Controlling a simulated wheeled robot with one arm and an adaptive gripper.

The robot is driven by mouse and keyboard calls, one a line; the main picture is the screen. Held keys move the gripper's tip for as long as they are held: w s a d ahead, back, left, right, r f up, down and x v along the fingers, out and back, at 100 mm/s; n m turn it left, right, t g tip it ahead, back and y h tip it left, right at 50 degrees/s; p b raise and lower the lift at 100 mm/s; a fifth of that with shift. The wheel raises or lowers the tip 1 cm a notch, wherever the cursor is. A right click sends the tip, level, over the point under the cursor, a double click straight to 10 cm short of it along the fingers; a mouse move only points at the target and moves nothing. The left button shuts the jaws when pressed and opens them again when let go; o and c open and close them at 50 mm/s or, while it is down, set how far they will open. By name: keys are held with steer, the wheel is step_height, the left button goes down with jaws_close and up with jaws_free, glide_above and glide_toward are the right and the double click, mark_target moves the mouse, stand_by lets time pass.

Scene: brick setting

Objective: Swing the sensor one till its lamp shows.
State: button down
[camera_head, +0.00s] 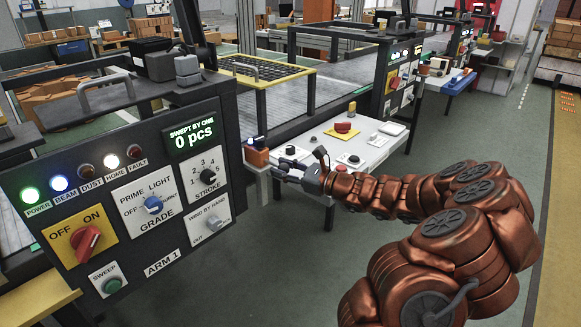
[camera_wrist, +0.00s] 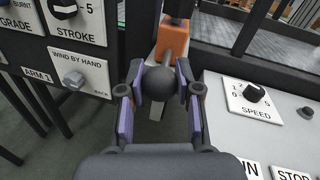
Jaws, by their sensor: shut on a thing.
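An orange block (camera_head: 257,157), which looks like the sensor, stands at the left end of the white bench. It also shows at the top of the wrist view (camera_wrist: 172,38). A grey rod runs from it toward me and ends in a black ball knob (camera_wrist: 160,83). My gripper (camera_head: 281,170) reaches in from the right and is shut on the knob, with a finger on each side (camera_wrist: 160,90). On the dark ARM 1 panel, the BEAM lamp (camera_head: 59,183) is lit blue-white.
The dark panel (camera_head: 150,250) fills the left, with POWER and HOME lit, DUST and FAULT dark, and the display reading 0 pcs. A white control bench (camera_head: 375,150) with a SPEED dial (camera_wrist: 253,95) lies right of my gripper. Grey floor is clear at the front.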

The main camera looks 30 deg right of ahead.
steer(key=c, duration=0.8)
jaws_free()
steer(key=shift+s, duration=0.1)
steer(key=shift+v, duration=5.95)
